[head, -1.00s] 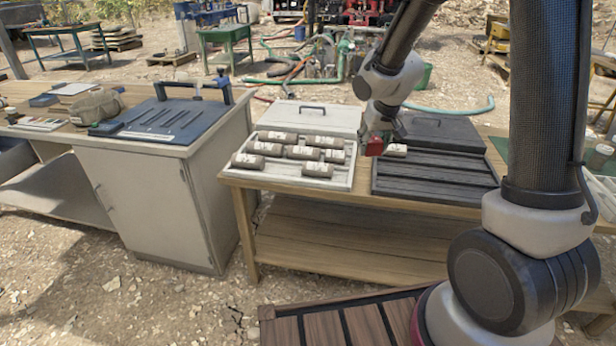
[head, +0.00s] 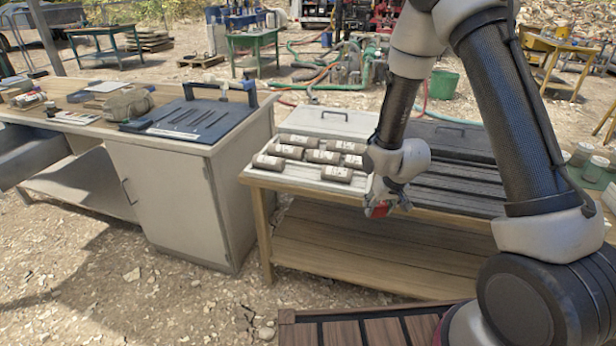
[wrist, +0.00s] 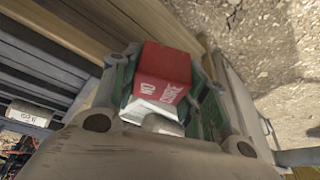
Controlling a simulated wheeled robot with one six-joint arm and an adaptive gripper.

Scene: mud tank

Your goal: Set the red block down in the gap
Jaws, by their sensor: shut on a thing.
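In the head view the block is a small red patch just in front of the table's front edge, beyond the white tray's right corner. The white tray (head: 302,170) holds several brown core cylinders in rows. In its front row, a bare gap lies between the left core (head: 268,161) and the right core (head: 338,174). The gripper is to the right of this gap and nearer me.
A dark slotted tray (head: 455,183) stands right of the white one, partly behind my arm. A pale core (wrist: 30,113) lies in it in the wrist view. A cabinet bench (head: 165,195) stands left, with a gravel aisle between. Gravel lies before the wooden table (head: 350,250).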

